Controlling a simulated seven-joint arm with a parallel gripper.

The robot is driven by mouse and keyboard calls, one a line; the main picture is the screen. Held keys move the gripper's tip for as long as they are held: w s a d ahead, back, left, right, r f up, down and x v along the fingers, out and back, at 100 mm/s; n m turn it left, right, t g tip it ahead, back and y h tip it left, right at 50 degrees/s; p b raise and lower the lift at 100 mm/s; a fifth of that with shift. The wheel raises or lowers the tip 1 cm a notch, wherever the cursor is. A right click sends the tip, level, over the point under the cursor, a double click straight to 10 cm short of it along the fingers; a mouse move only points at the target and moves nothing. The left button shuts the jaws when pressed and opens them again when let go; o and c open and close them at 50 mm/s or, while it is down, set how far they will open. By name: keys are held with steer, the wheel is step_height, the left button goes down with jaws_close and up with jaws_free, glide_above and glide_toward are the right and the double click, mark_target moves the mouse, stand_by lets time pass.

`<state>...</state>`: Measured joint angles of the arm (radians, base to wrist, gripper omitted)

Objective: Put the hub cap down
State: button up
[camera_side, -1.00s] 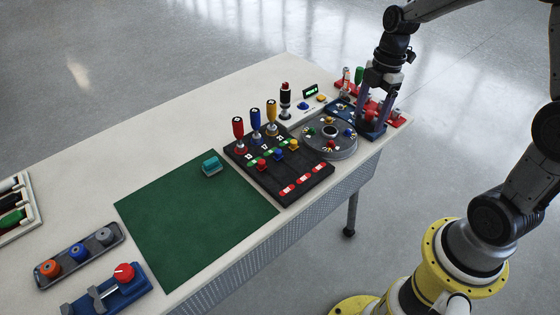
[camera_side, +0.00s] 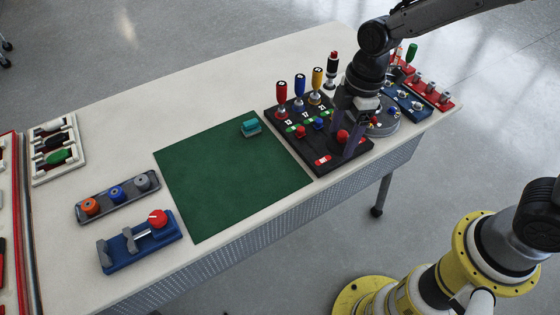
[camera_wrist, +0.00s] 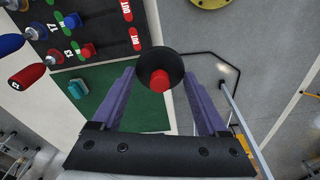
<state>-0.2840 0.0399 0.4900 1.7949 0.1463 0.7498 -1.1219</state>
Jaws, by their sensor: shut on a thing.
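The hub cap (camera_wrist: 176,62), a black round piece with a red knob, sits between my gripper's two purple fingers in the wrist view. In the side view its red part (camera_side: 343,136) shows between the fingers. My gripper (camera_side: 349,148) is shut on it, above the right front part of the black board (camera_side: 343,165). The wrist view shows my gripper (camera_wrist: 160,78) with floor beyond the cap. The round grey hub plate (camera_side: 386,129) is just right of my gripper and partly hidden by it. The green mat (camera_side: 225,170) lies left of the board.
Red, blue and yellow-handled levers (camera_side: 299,90) stand upright on the board. A teal block (camera_side: 251,128) sits at the mat's far edge. A blue tray (camera_side: 403,101) and red rack (camera_side: 440,100) stand at the right. Most of the mat is bare.

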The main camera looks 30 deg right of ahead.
steer(key=shift+s+a+f+n, duration=0.15)
steer(key=shift+s+a, duration=0.1)
steer(key=shift+a, duration=0.3)
steer(key=shift+s+a+r+n, duration=0.1)
steer(key=shift+s+a+n, duration=0.1)
steer(key=shift+a, duration=0.35)
steer(key=w+a+f, duration=0.4)
steer(key=w, duration=0.4)
glide_above(278, 163)
steer(key=f, duration=0.5)
steer(key=shift+s+d+f, duration=0.25)
steer(key=shift+d, duration=0.1)
steer(key=shift+w+f, duration=0.2)
steer(key=shift+f, duration=1.55)
steer(key=shift+f, duration=0.15)
steer(key=o, duration=1.2)
steer(key=shift+o, duration=0.2)
step_height(278, 163, up, 12)
steer(key=d, duration=0.1)
steer(key=shift+s+d, duration=0.15)
steer(key=shift+s, duration=0.05)
